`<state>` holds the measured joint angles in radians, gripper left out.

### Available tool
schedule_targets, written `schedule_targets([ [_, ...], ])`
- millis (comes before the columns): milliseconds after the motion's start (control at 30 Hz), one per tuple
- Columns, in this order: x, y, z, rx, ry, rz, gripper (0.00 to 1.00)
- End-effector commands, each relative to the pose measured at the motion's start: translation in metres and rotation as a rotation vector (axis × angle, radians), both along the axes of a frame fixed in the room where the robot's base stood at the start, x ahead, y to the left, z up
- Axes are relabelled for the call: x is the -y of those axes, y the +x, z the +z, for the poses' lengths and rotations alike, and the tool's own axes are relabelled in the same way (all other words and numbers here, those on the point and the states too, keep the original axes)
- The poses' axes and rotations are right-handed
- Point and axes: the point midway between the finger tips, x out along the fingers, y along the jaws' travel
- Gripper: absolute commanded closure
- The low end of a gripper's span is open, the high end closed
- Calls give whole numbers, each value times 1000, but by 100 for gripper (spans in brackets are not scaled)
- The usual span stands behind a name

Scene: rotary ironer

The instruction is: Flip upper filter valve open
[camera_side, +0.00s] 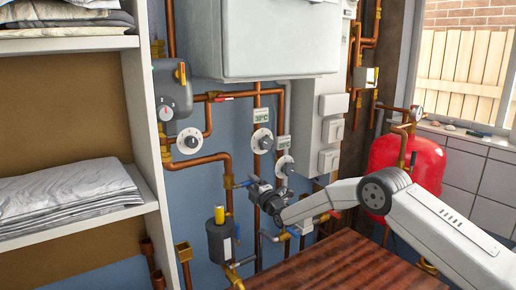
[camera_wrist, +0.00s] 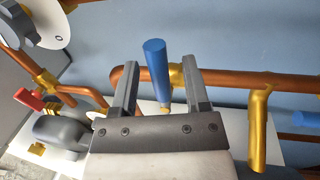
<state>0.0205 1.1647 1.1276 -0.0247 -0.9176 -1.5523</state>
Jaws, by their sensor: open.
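The upper filter valve has a brass body (camera_side: 228,182) on the copper pipe above the dark filter housing (camera_side: 221,241). Its blue lever (camera_side: 243,184) points right in the side view. In the wrist view the blue lever (camera_wrist: 156,62) stands between the fingers of my gripper (camera_wrist: 160,70), with a gap visible on both sides. My gripper (camera_side: 254,183) is open at the lever's right end in the side view. It does not visibly clasp the lever. The exact depth between fingertips and lever is hard to tell.
Copper pipes and white dials (camera_side: 262,141) crowd the wall above my gripper. Another blue handle (camera_wrist: 305,119) and a red handle (camera_wrist: 28,98) show in the wrist view. A wooden tabletop (camera_side: 345,268) lies below my arm. A red tank (camera_side: 408,160) stands behind it.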

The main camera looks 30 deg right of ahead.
Motion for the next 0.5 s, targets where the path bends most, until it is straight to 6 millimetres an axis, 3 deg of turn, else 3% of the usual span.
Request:
schedule_targets([
  [500, 0, 9, 2, 0, 0, 0, 40],
])
